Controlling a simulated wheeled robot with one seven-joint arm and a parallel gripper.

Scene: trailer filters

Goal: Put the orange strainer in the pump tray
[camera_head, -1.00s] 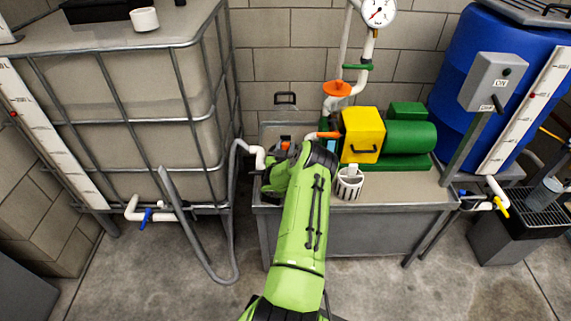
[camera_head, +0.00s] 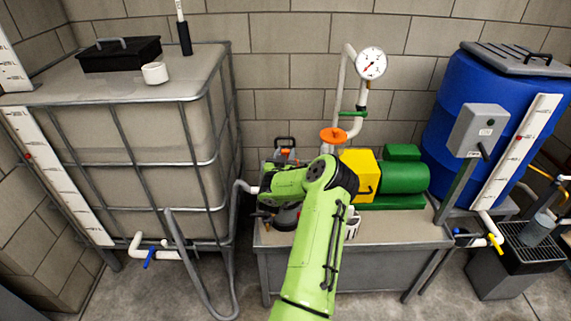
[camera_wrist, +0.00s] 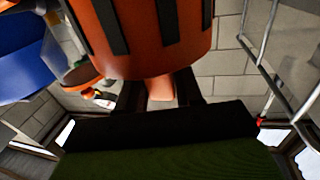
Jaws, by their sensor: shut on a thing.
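The orange strainer (camera_wrist: 145,40), with dark slots around its side, fills the top of the wrist view. My gripper (camera_wrist: 161,90) is shut on its narrow orange stem, between two dark fingers. The strainer's far end is cut off by the picture edge. In the head view my green arm covers the gripper, and I cannot make out the strainer there. My wrist is over the left part of the grey metal bench (camera_head: 385,236) that carries the pump. I cannot tell which part of it is the pump tray.
The yellow-and-green pump (camera_head: 404,178) is right of my arm. An orange valve handle (camera_head: 333,135) and gauge pipe stand behind. A caged tank (camera_head: 165,180) is at left, with a grey hose beside the bench. A blue drum (camera_head: 455,125) and switch box (camera_head: 478,130) are at right.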

